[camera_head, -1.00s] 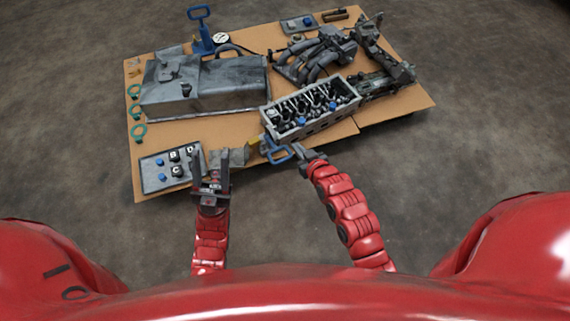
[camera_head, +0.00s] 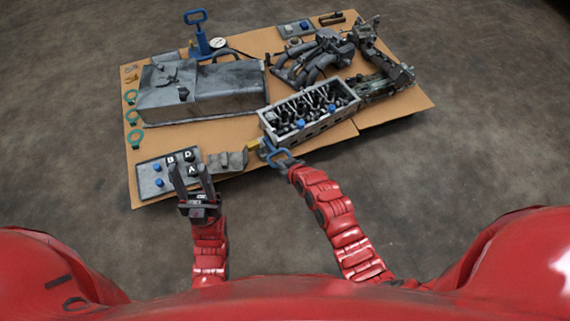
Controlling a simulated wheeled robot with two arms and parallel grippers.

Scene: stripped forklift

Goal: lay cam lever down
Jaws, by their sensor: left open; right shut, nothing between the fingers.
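A blue loop-shaped handle (camera_head: 277,154), which may be the cam lever, sits at the near left end of the grey open-topped engine block (camera_head: 310,112). My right gripper (camera_head: 288,166) is shut and empty, right at the loop's near side. I cannot tell whether it touches the loop, and its fingertips are partly hidden. My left gripper (camera_head: 188,172) is open and empty, with its fingers over the front of the lettered tray (camera_head: 150,188) and partly covering it.
A large grey cover (camera_head: 215,92) lies at the left of the board (camera_head: 200,122), with green rings (camera_head: 132,116) at its left edge. A blue-handled pump (camera_head: 200,45) stands behind. Dark pipes (camera_head: 318,58) and a long rail assembly (camera_head: 385,80) lie at the right.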

